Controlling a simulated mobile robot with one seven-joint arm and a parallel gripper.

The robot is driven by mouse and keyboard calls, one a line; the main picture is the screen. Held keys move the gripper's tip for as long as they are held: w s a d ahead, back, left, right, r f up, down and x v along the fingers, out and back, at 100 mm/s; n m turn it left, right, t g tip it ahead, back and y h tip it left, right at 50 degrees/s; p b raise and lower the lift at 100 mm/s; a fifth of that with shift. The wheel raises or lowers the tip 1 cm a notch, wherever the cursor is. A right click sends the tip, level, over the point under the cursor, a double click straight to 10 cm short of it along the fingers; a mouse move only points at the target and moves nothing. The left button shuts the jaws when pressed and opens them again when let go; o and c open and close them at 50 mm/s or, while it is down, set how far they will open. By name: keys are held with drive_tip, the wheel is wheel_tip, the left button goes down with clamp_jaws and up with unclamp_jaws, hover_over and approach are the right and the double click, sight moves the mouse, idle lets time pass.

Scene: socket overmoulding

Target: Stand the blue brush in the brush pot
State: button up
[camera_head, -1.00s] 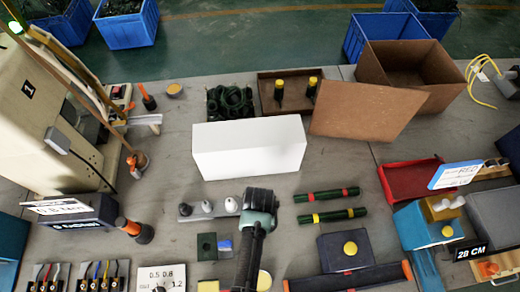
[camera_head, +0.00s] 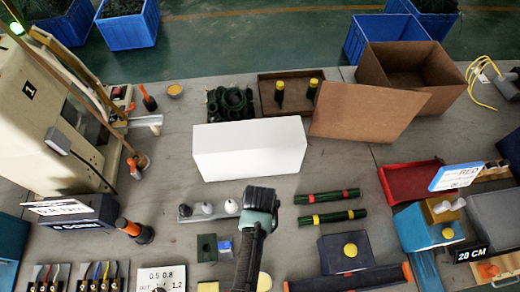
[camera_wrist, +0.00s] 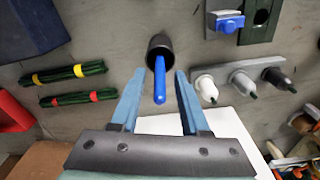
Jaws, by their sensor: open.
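In the wrist view the blue brush (camera_wrist: 160,82) shows as a blue handle, its far end inside the mouth of a dark round pot (camera_wrist: 157,42). It stands in the pot, with its near end towards the camera. My gripper (camera_wrist: 160,73) is open, with one blue-grey finger on each side of the handle and a visible gap on both sides. In the head view my gripper (camera_head: 260,201) is above the bench, right of the row of knobbed pieces. The pot and brush cannot be made out there, hidden by my gripper and arm.
A white box (camera_head: 249,150) stands just behind my gripper. Two green rolls with coloured bands (camera_head: 330,217) lie to the right. A dark blue block with a yellow knob (camera_head: 345,263) is at front right.

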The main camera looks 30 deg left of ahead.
wheel_tip(320, 180, up, 11)
drive_tip(key=shift+s+d, duration=0.15)
drive_tip(key=shift+s, duration=0.15)
drive_tip(key=shift+f, duration=0.1)
drive_tip(key=w+r+m+t+y, duration=0.1)
drive_tip(key=w+r+t, duration=0.5)
drive_tip(key=w+r, duration=0.7)
drive_tip(key=w+d+r+t, duration=0.1)
drive_tip(key=w+r+t, duration=0.2)
drive_tip(key=r, duration=0.5)
drive_tip(key=w+d+r+m+t+y, duration=0.1)
drive_tip(key=w+r+t, duration=0.15)
drive_tip(key=r, duration=0.55)
drive_tip(key=w+d+r+t, duration=0.2)
drive_tip(key=r+t, duration=0.1)
drive_tip(key=r, duration=0.5)
drive_tip(key=s+d+r+t+h, duration=0.1)
drive_tip(key=s+r+t, duration=0.3)
drive_tip(key=r, duration=0.6)
drive_tip(key=s+d+r+m+t, duration=0.1)
drive_tip(key=s+d+r+t, duration=0.2)
drive_tip(key=r, duration=0.8)
drive_tip(key=s+d+r+t+h, duration=0.1)
drive_tip(key=s+d+r+t, duration=0.2)
drive_tip(key=r, duration=0.7)
drive_tip(key=s+t, duration=0.2)
drive_tip(key=s, duration=0.2)
drive_tip(key=shift+s+r+m+h, duration=0.2)
drive_tip(key=shift+m+h, duration=0.1)
drive_tip(key=shift+m, duration=0.1)
